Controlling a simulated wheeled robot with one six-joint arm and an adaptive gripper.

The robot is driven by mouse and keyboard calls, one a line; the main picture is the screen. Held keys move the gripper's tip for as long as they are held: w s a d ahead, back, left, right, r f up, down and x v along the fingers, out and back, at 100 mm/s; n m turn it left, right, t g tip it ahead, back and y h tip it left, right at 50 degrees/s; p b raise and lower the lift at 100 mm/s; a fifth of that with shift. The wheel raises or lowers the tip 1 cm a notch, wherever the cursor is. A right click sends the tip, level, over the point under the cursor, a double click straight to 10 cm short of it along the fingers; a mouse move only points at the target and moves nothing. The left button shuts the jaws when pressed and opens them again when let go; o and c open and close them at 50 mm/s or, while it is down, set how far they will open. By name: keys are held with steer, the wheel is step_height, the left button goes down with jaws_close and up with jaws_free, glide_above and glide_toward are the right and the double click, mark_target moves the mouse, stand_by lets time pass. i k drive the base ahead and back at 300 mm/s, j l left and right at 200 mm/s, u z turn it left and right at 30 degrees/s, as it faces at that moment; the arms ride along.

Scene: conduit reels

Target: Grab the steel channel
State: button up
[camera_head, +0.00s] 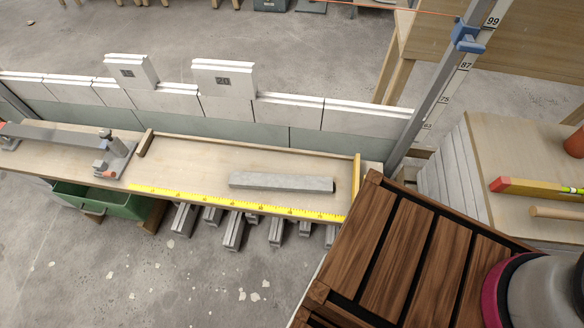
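The steel channel (281,182) is most likely the long grey bar lying flat on the wooden bench top, with a dark opening at its right end. It lies lengthwise along the bench, just behind a yellow tape measure (235,202). Several similar grey metal pieces (235,230) stick out from under the bench's front edge. My gripper is not in view, and nothing is seen touching the bar.
A raised wooden strip (357,172) stands at the bench's right end. A slatted brown wooden surface (415,250) fills the lower right. A block wall (225,105) runs behind the bench. A green bin (100,202) sits at lower left. An upright marked post (440,90) stands at right.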

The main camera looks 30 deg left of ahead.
mark_target(260, 181)
steer(key=u, duration=1.6)
steer(key=j+z, duration=0.45)
steer(key=j, duration=0.35)
steer(key=j+z, duration=0.45)
steer(key=j, duration=0.35)
